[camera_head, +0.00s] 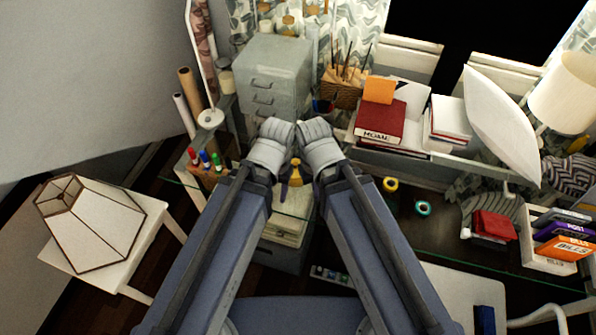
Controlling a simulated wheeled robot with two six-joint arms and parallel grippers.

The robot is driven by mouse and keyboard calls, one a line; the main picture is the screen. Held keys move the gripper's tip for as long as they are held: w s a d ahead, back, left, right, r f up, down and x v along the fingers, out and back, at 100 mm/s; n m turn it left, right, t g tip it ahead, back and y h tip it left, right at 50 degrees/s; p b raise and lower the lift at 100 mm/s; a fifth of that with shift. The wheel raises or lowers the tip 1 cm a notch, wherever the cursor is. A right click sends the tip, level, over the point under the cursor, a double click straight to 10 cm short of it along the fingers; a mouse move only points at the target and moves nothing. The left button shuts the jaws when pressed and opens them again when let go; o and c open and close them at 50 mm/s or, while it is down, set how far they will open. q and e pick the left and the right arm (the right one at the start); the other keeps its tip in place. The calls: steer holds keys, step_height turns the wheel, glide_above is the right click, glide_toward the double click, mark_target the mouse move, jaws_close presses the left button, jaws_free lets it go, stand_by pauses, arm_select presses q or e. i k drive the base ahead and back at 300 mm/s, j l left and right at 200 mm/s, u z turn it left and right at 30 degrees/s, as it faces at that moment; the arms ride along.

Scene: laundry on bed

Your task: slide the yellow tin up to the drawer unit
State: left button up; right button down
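The grey metal drawer unit (274,72) stands at the back, left of the middle, with its drawer fronts facing me. A small yellow object (296,174), which looks like the yellow tin, shows in the gap between my two forearms, nearer to me than the drawer unit. My arms hide its sides, so its full shape is unclear. My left gripper (277,128) and my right gripper (315,129) are side by side just in front of the drawer unit, beyond the yellow object. Their fingertips cannot be made out, and I see nothing held.
A wicker basket (343,91) and red book (380,121) are right of the drawer unit. Colored markers (205,160) stand at left. A yellow tape roll (390,184) and teal roll (423,208) lie on the dark desktop at right, with some free room around them.

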mark_target(293, 184)
steer(key=k, duration=0.65)
steer(key=z, duration=0.95)
steer(key=j+z, duration=0.15)
steer(key=z, duration=0.2)
steer(key=j+z, duration=0.1)
steer(key=z, duration=0.25)
steer(key=k+j, duration=0.15)
steer(key=j, duration=0.15)
steer(key=k+j, duration=0.15)
steer(key=j, duration=0.2)
